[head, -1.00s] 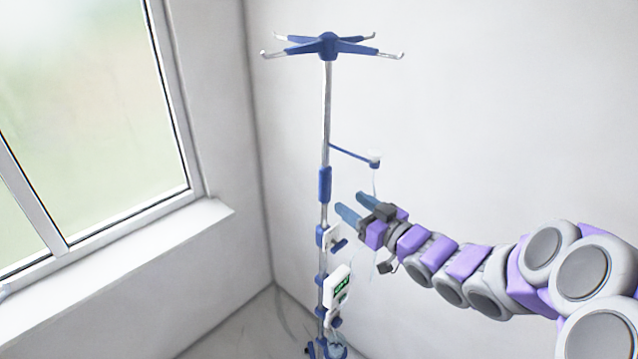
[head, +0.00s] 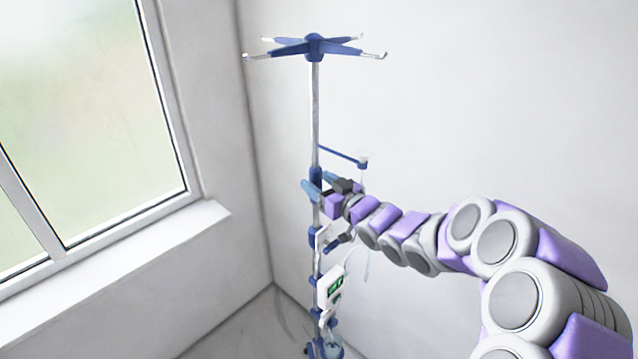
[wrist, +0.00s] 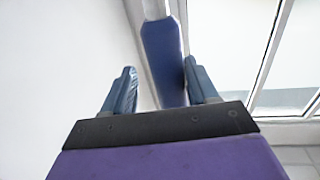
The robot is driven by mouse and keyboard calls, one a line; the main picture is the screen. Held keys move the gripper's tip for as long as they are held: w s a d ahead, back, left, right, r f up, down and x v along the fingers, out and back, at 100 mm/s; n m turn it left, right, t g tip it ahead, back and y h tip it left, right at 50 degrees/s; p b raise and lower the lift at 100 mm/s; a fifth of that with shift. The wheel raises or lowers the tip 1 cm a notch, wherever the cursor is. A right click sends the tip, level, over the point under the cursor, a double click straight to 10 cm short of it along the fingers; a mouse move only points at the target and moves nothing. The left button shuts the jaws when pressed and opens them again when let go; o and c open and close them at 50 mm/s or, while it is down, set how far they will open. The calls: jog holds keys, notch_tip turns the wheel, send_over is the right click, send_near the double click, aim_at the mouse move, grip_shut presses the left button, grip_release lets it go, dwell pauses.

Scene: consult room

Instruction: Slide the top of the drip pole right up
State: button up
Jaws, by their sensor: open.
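The drip pole (head: 314,105) stands upright near the room corner, with a blue four-armed hook top (head: 314,46). A blue sleeve (head: 315,180) sits partway down the pole, where the thin upper rod enters. My gripper (head: 318,186) is at the height of this sleeve, its fingers overlapping it in the head view. In the wrist view, the blue sleeve (wrist: 163,60) runs between the two open fingers of my gripper (wrist: 160,88), closer to the right finger. The sleeve's lower part is hidden behind the gripper body there.
A thin blue side arm (head: 340,154) sticks out to the right just above my gripper. A white pump with a green screen (head: 331,287) hangs lower on the pole. A window with a sill (head: 140,255) is at the left. The wall at the right is bare.

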jog(key=shift+s+a, duration=0.1)
jog(key=shift+a, duration=0.35)
jog(key=shift+c, duration=0.4)
jog(key=shift+a, duration=0.4)
jog(key=shift+c, duration=1.4)
jog(key=shift+d+f, duration=0.1)
jog(key=shift+d, duration=0.15)
jog(key=c, duration=0.5)
grip_shut()
